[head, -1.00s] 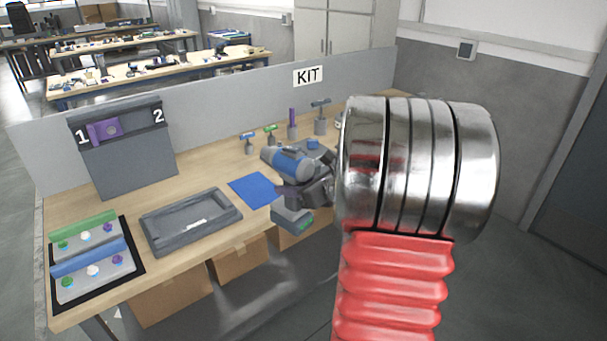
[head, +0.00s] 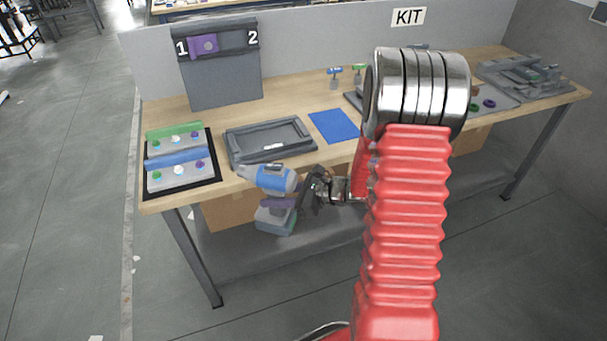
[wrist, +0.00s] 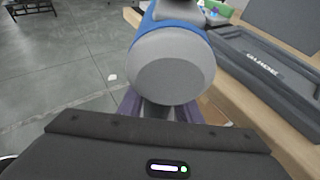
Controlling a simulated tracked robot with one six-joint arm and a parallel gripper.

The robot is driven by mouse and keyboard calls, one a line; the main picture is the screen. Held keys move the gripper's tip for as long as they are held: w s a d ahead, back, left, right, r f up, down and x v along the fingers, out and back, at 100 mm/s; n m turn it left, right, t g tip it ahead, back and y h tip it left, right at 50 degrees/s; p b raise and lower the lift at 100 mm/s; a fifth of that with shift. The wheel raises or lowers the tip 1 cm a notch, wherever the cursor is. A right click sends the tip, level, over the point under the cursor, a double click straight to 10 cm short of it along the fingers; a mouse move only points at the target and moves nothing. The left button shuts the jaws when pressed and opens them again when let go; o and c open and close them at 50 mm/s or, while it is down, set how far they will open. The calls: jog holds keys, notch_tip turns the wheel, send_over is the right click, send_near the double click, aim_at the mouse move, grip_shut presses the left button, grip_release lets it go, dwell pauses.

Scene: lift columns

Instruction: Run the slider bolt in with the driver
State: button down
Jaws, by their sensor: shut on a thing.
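The blue and grey driver (head: 272,178) is held in my gripper (head: 308,195), in front of the table's front edge. Its nose points left in the head view and its battery foot hangs down. In the wrist view the driver's round grey back end (wrist: 173,72) fills the middle, with purple parts below it where the jaws close. A purple slider (head: 204,44) sits on the dark rail of an upright grey panel, at the end marked 1; the mark 2 is at the right end. I cannot make out the slider's bolt.
A grey tray (head: 231,147) lies on the table, also at right in the wrist view (wrist: 262,75). A rack with green and blue bars (head: 150,163) stands at the left end. A blue mat (head: 334,125) lies right of the tray. Grey fixtures (head: 525,75) are far right.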

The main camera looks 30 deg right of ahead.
jog(key=n+g+y, duration=0.1)
jog(key=n, duration=0.1)
send_over(258, 222)
notch_tip(258, 222, down, 4)
jog(key=r, duration=0.1)
jog(key=shift+s+a+f, duration=0.1)
jog(key=shift+f, duration=0.1)
